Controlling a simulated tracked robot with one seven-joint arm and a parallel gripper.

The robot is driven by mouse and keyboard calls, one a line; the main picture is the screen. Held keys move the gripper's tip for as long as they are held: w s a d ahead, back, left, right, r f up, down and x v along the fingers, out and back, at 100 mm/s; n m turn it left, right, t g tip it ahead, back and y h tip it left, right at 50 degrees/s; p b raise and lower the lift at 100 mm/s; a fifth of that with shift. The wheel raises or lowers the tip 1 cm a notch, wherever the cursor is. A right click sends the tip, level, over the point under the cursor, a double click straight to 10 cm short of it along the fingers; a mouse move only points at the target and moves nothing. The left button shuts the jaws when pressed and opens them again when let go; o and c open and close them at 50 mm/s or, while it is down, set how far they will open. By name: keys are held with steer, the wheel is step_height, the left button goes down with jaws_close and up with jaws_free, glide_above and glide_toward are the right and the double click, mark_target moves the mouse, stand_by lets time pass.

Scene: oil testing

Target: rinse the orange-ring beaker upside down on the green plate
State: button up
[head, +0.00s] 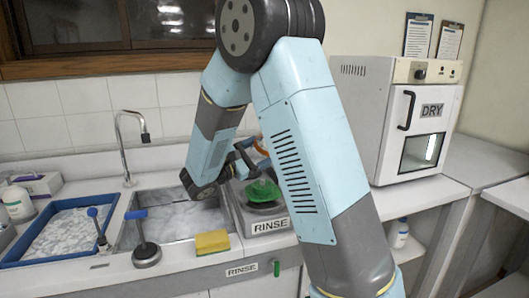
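The green plate (263,192) sits on the metal rinser unit labelled RINSE, right of the sink. Something orange (262,148), seemingly the beaker's ring, shows just above the plate, partly covered by my arm. The clear glass around it is too faint to outline, so I cannot tell if it touches the plate. My gripper (246,154) is dark and small in the picture, beside the orange part and above the plate's left side. Its fingertips are partly hidden, so its grip is unclear.
The sink (178,218) with its tap (130,140) lies left of the rinser. A yellow sponge (212,242) lies on the front edge. A blue tray (22,252) is far left. The DRY oven (390,120) stands right, with bare counter in front.

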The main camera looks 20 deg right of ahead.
steer(key=m, duration=0.2)
steer(key=m+g, duration=0.1)
steer(key=m, duration=0.2)
steer(key=shift+r+g, duration=0.1)
steer(key=shift+g, duration=0.2)
steer(key=m+y, duration=0.1)
steer(key=m, duration=0.2)
steer(key=shift+m, duration=0.3)
steer(key=m+g+y, duration=0.1)
steer(key=m, duration=0.3)
steer(key=shift+r, duration=0.1)
steer(key=m+y, duration=0.1)
steer(key=m, duration=0.2)
steer(key=m+y, duration=0.1)
steer(key=m, duration=0.1)
steer(key=shift+r+m+t, duration=0.1)
steer(key=shift+m+t, duration=0.2)
steer(key=shift+m, duration=0.1)
steer(key=m+t+y, duration=0.1)
steer(key=m, duration=0.2)
steer(key=m+t, duration=0.1)
steer(key=m, duration=0.1)
steer(key=m+t+y, duration=0.1)
steer(key=m, duration=0.2)
steer(key=shift+s+m, duration=0.15)
steer(key=shift+m, duration=0.15)
steer(key=shift+f, duration=3.1)
